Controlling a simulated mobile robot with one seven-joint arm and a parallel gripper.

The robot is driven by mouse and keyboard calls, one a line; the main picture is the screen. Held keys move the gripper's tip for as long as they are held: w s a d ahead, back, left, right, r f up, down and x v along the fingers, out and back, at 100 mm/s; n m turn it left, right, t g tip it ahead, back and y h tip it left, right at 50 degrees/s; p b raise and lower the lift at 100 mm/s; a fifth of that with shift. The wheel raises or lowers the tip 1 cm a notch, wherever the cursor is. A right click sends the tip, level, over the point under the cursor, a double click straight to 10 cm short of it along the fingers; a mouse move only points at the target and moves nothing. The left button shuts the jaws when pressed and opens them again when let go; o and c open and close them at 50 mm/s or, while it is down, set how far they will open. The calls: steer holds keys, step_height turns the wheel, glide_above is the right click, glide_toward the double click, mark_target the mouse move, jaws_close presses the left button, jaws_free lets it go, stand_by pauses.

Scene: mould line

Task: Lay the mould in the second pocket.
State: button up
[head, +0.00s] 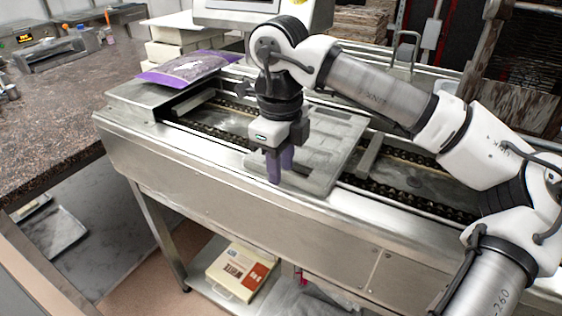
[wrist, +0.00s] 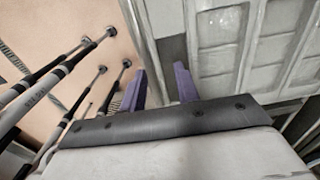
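The mould (head: 335,130) is a flat grey tray with several shallow compartments. It lies across the conveyor line in the middle of the head view. In the wrist view, its compartments (wrist: 270,45) fill the upper right. My gripper (head: 280,168) points down at the mould's near edge, its purple fingers apart. In the wrist view, the gripper (wrist: 160,75) shows a clear gap, with a pale steel edge and a dark strip behind it. The right finger overlaps the mould's edge; I cannot tell whether it touches. My gripper hides part of the mould in the head view.
The conveyor (head: 225,180) has dark chains and open bays left and right of the mould. A crossbar (head: 368,155) stands just right of the mould. A purple bag (head: 190,67) lies on the line's left end. A dark stone counter (head: 60,120) is at left.

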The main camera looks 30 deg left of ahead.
step_height(320, 180, up, 14)
steer(key=shift+b, duration=0.4)
steer(key=shift+s+f, duration=0.15)
stand_by(0.9)
